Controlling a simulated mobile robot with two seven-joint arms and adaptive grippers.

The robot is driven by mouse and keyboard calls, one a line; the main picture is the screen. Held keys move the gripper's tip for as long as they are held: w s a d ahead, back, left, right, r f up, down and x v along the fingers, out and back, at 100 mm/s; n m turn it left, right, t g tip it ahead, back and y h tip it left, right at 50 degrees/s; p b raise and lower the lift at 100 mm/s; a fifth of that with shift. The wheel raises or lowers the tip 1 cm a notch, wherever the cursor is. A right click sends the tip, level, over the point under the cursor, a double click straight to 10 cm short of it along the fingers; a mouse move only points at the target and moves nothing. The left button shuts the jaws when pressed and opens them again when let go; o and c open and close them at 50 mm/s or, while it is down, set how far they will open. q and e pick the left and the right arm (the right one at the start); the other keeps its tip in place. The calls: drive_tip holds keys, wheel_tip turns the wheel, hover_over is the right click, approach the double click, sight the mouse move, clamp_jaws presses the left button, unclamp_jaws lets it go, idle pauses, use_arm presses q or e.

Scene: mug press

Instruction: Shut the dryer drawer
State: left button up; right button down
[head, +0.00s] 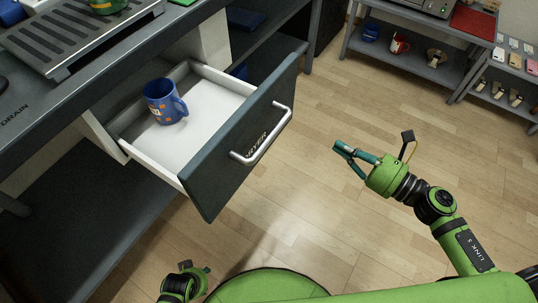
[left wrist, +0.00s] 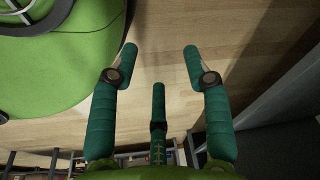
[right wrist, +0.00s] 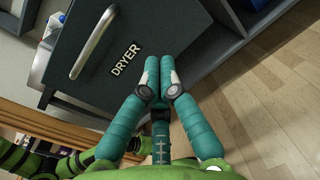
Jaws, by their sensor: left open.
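The dryer drawer (head: 132,128) is pulled out of the dark counter, its white inside showing. Its dark front panel (head: 222,158) carries a silver bar handle (head: 268,142) and the label "DRYER". A blue mug with orange marks (head: 163,103) stands upright inside it. My right gripper (head: 343,152) is out to the right of the drawer front, apart from the handle. In the right wrist view its fingertips (right wrist: 159,66) are together with nothing between them, and the front and handle (right wrist: 100,40) show beyond. My left gripper (left wrist: 160,55) is open and empty, low near my base.
A drain tray (head: 75,35) is on the counter above the drawer. A low shelf (head: 420,60) with mugs stands at the back right, and another rack (head: 510,80) is at the far right. The wooden floor (head: 310,200) in front of the drawer is clear.

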drive_tip(key=s+a+r+n+g+y, duration=0.1)
drive_tip(key=s+a+n+g, duration=0.1)
drive_tip(key=s+a+n, duration=0.15)
use_arm(q)
drive_tip(key=shift+w+a+f+t+p, duration=0.25)
drive_tip(key=shift+w+f+t+p, duration=0.55)
drive_tip(key=shift+w+p, duration=0.3)
use_arm(e)
approach(270, 123)
drive_tip(key=shift+n, duration=0.45)
drive_tip(key=x, duration=0.7)
drive_tip(key=shift+a, duration=0.1)
use_arm(q)
drive_tip(key=shift+s+f, duration=0.1)
use_arm(e)
drive_tip(key=shift+a, duration=0.1)
